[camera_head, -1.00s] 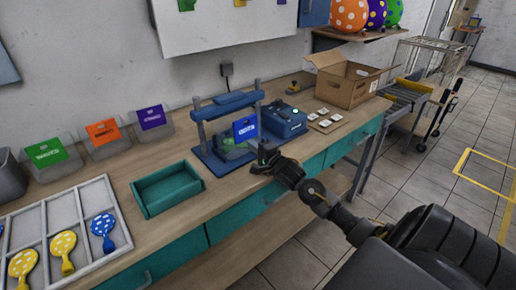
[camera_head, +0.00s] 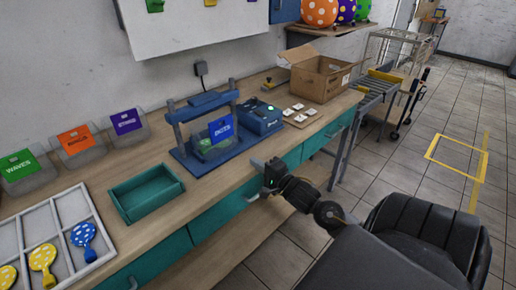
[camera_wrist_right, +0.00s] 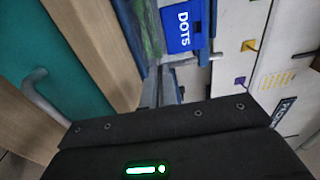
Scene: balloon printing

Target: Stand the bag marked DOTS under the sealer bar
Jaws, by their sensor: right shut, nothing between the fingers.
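The blue bag marked DOTS (camera_head: 221,128) stands upright in the clear holder at the base of the blue sealer frame (camera_head: 181,148), below its raised crossbar (camera_head: 203,104). The bag also shows in the right wrist view (camera_wrist_right: 181,24), its white lettering turned sideways. My right gripper (camera_head: 265,167) is shut and empty, in front of the table's front edge, apart from the bag. My left gripper is not in view.
A teal tray (camera_head: 146,193) lies left of the sealer. Bags marked WAVES (camera_head: 22,167) and others stand in bins along the wall. A blue box (camera_head: 262,118), white pieces and an open carton (camera_head: 318,78) stand to the right.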

